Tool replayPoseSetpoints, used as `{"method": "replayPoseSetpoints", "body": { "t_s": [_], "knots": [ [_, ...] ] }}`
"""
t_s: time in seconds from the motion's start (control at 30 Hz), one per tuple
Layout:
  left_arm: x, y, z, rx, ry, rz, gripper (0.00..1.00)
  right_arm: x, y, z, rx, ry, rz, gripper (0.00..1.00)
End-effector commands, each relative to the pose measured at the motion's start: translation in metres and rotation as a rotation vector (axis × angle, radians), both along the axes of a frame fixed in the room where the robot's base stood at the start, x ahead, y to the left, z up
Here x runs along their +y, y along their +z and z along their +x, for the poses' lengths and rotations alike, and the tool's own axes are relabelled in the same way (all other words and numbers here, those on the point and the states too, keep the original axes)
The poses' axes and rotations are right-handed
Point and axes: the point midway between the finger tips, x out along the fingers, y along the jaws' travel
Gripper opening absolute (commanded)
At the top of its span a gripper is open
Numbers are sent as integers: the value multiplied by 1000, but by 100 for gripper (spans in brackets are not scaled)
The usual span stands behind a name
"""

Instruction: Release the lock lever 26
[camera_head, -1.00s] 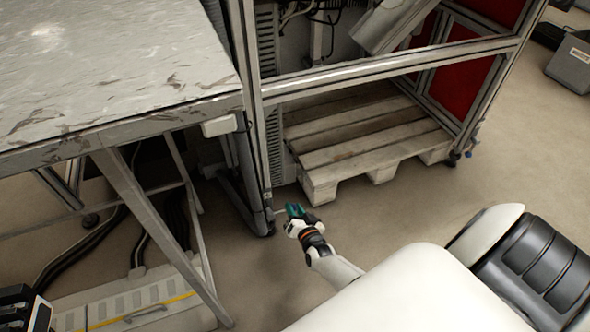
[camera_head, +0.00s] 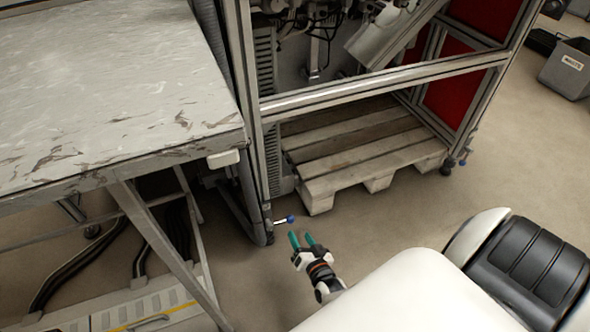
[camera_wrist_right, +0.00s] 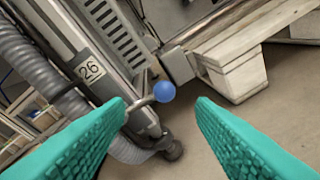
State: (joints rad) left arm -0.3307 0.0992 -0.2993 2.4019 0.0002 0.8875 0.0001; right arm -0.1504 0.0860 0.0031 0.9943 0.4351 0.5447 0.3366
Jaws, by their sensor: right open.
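The lock lever 26 is a short metal rod with a blue ball knob (camera_head: 290,219) at the foot of the metal frame post, low near the floor. In the right wrist view the blue knob (camera_wrist_right: 164,91) shows beyond the fingertips, between the two fingers, not touching them. A label reading 26 (camera_wrist_right: 91,69) is on the post just left of it. My right gripper (camera_head: 302,239) is open and empty, with teal fingers, just in front of and below the knob in the head view. My left gripper is not in view.
A scuffed metal table (camera_head: 110,85) stands at the left. A wooden pallet (camera_head: 360,160) sits inside the metal frame (camera_head: 380,85). A grey ribbed hose (camera_wrist_right: 45,62) runs beside the post. A grey bin (camera_head: 568,68) stands far right. The floor in front is clear.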

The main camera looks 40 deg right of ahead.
Motion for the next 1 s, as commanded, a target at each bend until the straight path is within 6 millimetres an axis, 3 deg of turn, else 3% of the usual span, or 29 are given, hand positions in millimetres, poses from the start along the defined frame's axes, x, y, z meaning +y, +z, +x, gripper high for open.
{"method": "replayPoseSetpoints", "body": {
  "t_s": [0.1, 0.3, 1.0],
  "knots": [
    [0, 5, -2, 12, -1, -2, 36, 6, 6, -20, 3, 1, 2, 50],
    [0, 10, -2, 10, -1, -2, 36, 10, 8, -36, 1, 2, 2, 50],
    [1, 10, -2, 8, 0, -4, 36, 10, 7, -37, 1, 2, 2, 50]
  ]
}}
